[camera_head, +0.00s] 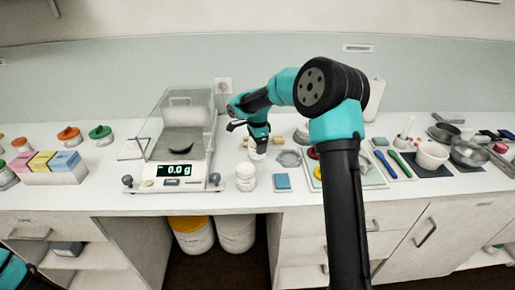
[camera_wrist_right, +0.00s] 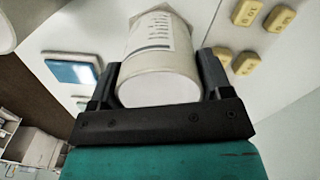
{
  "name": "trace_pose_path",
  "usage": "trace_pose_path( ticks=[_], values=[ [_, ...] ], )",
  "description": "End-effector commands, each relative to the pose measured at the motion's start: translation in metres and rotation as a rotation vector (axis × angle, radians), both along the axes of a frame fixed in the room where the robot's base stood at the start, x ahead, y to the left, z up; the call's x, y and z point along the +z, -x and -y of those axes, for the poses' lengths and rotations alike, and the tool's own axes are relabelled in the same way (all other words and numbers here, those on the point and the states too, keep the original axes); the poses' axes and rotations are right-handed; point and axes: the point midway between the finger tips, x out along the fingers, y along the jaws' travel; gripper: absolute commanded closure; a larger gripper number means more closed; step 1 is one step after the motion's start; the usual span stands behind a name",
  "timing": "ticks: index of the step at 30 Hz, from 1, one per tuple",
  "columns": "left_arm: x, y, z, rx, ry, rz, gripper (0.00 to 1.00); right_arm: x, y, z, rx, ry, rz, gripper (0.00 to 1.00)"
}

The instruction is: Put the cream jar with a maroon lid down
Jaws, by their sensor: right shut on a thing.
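My right gripper (camera_head: 258,141) reaches down over the middle of the counter, right of the scale. It is shut on a whitish jar (camera_head: 257,154). In the right wrist view the jar (camera_wrist_right: 160,70) sits between both fingers, with a printed label on its side and its pale round end towards the camera. No maroon colour shows on this jar. I cannot tell whether its base touches the counter. A small red-lidded thing (camera_head: 314,153) shows beside my right forearm, partly hidden. My left gripper is out of view; only some of my left arm shows at the lower left.
A scale (camera_head: 177,170) reading 0.0 g stands left, with a white jar (camera_head: 245,178) beside it. A blue tile (camera_head: 282,182) and a grey dish (camera_head: 289,158) lie near the gripper. Yellow blocks (camera_wrist_right: 247,12) lie close to the held jar. Bare counter shows around the blue tile.

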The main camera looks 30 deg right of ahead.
Motion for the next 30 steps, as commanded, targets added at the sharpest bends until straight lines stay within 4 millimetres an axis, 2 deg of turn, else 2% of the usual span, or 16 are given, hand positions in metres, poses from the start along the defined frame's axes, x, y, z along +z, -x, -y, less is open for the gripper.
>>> trace_pose_path(
  ticks=[1, 5, 17, 18, 26, 30],
  values=[
    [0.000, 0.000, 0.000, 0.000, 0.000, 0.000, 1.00, -0.009, 0.000, 0.000, 0.000, 0.000, -0.001, 0.56],
    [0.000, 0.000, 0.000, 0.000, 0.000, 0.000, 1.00, -0.020, 0.000, 0.000, 0.000, 0.001, 0.001, 0.56],
    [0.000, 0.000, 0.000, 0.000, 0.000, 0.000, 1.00, -0.024, 0.000, 0.000, 0.000, 0.001, 0.001, 0.56],
    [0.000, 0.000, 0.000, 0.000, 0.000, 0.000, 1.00, -0.024, 0.000, 0.000, 0.001, 0.001, 0.001, 0.27],
    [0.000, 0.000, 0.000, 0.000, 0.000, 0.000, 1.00, -0.024, 0.000, 0.000, 0.000, 0.000, 0.001, 0.02],
    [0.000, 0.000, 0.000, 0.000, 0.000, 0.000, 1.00, -0.024, 0.000, 0.000, 0.000, 0.000, 0.002, 0.02]
  ],
)
